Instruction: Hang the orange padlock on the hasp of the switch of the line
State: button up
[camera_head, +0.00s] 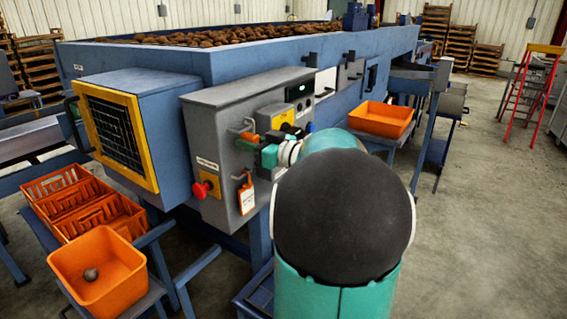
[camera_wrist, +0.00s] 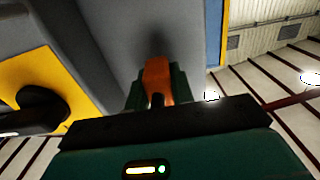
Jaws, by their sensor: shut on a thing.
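The orange padlock (camera_head: 249,137) is at the front of the grey control box (camera_head: 222,150), beside my gripper (camera_head: 268,154). In the wrist view the padlock (camera_wrist: 158,80) sits between the two green fingers of my gripper (camera_wrist: 157,90), which is shut on it. A switch on a yellow plate (camera_head: 283,118) with a dark handle is on the box front, right of the padlock. The wrist view shows a yellow plate (camera_wrist: 35,75) with a black knob (camera_wrist: 42,104) at left. I cannot make out the hasp or whether the shackle touches it; my arm hides part of the box.
A red button (camera_head: 202,189) on a yellow plate sticks out lower left on the box. An orange-and-white tag (camera_head: 247,196) hangs below the padlock. Orange crates (camera_head: 98,270) stand lower left, and another orange bin (camera_head: 381,119) is at right.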

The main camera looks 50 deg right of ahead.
jog(key=s, duration=0.8)
jog(key=shift+d, duration=0.35)
dwell(0.5)
